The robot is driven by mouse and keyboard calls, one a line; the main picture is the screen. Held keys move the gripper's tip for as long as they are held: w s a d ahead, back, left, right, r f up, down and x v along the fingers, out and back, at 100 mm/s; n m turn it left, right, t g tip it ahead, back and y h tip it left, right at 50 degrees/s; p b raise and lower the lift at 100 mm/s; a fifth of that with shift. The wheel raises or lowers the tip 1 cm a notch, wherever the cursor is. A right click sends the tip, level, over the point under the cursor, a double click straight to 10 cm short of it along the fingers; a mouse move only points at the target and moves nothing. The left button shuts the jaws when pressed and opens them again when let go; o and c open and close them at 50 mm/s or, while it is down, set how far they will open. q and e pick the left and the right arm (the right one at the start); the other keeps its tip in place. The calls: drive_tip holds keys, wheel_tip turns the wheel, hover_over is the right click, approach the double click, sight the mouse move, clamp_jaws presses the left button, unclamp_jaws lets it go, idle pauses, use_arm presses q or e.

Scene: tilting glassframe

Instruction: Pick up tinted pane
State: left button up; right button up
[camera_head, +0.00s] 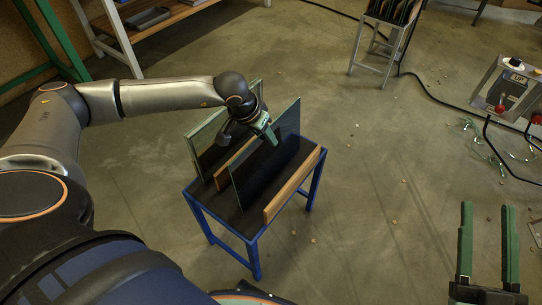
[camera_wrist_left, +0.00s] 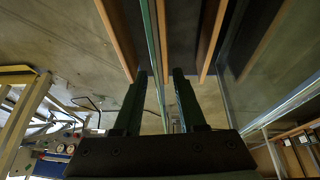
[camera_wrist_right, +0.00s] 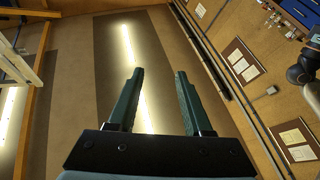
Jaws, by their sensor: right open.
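The tinted pane (camera_head: 267,165) is the darker glass sheet standing nearly upright in the front of a blue-legged rack table (camera_head: 242,221). My left gripper (camera_head: 267,133) is at its top edge. In the left wrist view the pane's thin green edge (camera_wrist_left: 153,50) runs between the two fingers of my left gripper (camera_wrist_left: 157,82), with gaps showing beside it, so the gripper is open around it. A second, clearer pane (camera_head: 206,137) stands behind, and also shows in the left wrist view (camera_wrist_left: 270,60). My right gripper (camera_head: 487,215) is open and empty, far right of the table.
Wooden rails (camera_head: 293,186) line the rack. A stand with several panes (camera_head: 390,12) is at the back. A control box (camera_head: 508,88) on a frame stands at right, with green shards (camera_head: 490,150) on the floor below. A shelf (camera_head: 150,25) is at back left. Open floor surrounds the rack.

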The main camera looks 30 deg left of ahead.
sight(271, 155)
use_arm(q)
drive_tip(key=shift+x, duration=1.3)
clamp_jaws()
use_arm(e)
drive_tip(key=r, duration=0.1)
drive_tip(key=s+r+n+y, duration=0.1)
drive_tip(key=r+y, duration=0.1)
drive_tip(key=shift+s+a+r+t, duration=0.2)
drive_tip(key=shift+s+t, duration=0.1)
drive_tip(key=shift+t, duration=0.1)
drive_tip(key=shift+f, duration=0.1)
use_arm(q)
drive_tip(key=shift+r, duration=0.15)
